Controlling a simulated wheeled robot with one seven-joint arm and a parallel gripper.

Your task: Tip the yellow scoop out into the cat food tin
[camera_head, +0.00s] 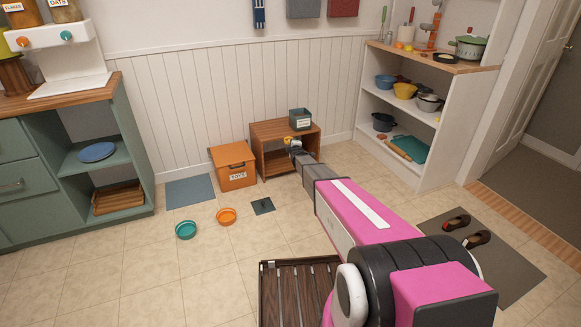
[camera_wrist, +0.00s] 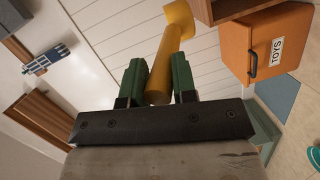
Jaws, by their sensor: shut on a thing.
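The yellow scoop (camera_wrist: 168,52) is in my gripper (camera_wrist: 158,72), its handle clamped between the two green fingers in the wrist view. Its wider end points away from the gripper, toward the top of the picture. Whether anything is in it cannot be seen. In the head view my gripper (camera_head: 294,146) is small and partly hidden by my arm, in front of the low wooden stand (camera_head: 270,127). A dark grey-green square tin (camera_head: 299,120) with a white label stands on that stand, just above and beyond the gripper. Its label is too small to read. The wrist view does not show the tin.
An orange toy box (camera_head: 233,166) stands left of the stand; it also shows in the wrist view (camera_wrist: 262,50). Teal (camera_head: 186,230) and orange (camera_head: 226,216) bowls lie on the floor. A white shelf unit (camera_head: 432,115) stands right. A slatted dark tray (camera_head: 293,290) is in front.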

